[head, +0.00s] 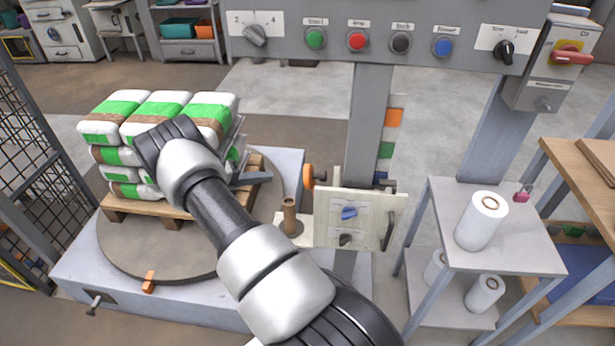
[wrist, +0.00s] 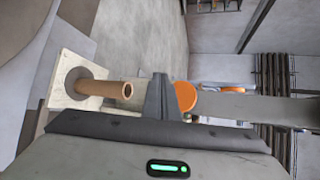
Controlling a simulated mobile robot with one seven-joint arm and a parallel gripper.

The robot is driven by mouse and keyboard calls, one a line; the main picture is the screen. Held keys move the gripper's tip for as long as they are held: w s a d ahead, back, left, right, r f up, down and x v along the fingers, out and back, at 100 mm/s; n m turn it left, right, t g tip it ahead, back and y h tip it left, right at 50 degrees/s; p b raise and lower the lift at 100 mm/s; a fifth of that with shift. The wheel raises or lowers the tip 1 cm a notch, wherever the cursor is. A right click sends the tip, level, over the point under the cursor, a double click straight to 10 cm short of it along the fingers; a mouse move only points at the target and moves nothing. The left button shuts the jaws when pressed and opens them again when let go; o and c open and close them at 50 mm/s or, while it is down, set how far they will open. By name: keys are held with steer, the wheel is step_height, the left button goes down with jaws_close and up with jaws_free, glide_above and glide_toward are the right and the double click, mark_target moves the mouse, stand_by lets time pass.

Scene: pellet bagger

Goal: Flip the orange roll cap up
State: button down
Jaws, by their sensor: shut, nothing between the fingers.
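The orange roll cap (head: 308,177) stands on edge at the left end of a bar on the carriage, above and right of a bare brown core tube (head: 290,216). In the wrist view the cap (wrist: 185,97) is an orange disc just right of my fingertips, and the tube (wrist: 108,89) lies to their left. My gripper (wrist: 160,80) is shut and empty, its fingers close beside the cap; I cannot tell whether they touch. In the head view my gripper (head: 258,177) is left of the cap, partly hidden behind my arm.
A pallet (head: 170,207) of green-and-white bags stands on the turntable (head: 150,250) at left. A cream panel (head: 365,220) with knobs is right of the tube. A grey shelf (head: 520,240) holds white film rolls. A control box (head: 400,40) spans the top.

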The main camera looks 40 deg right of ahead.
steer(key=shift+s, duration=0.1)
steer(key=s+d+r+p, duration=0.1)
steer(key=s+d+p, duration=0.4)
steer(key=s+p, duration=0.1)
steer(key=shift+s+d+r, duration=0.15)
steer(key=shift+s+d, duration=0.1)
steer(key=shift+d, duration=0.1)
steer(key=shift+s+d, duration=0.1)
stand_by(2.0)
steer(key=shift+s+d, duration=0.2)
steer(key=shift+s+d+p, duration=0.3)
steer(key=shift+s+p, duration=0.05)
steer(key=shift+p, duration=0.1)
stand_by(0.7)
steer(key=shift+w+a, duration=0.1)
steer(key=shift+w+a+b, duration=0.5)
steer(key=shift+w+b, duration=0.1)
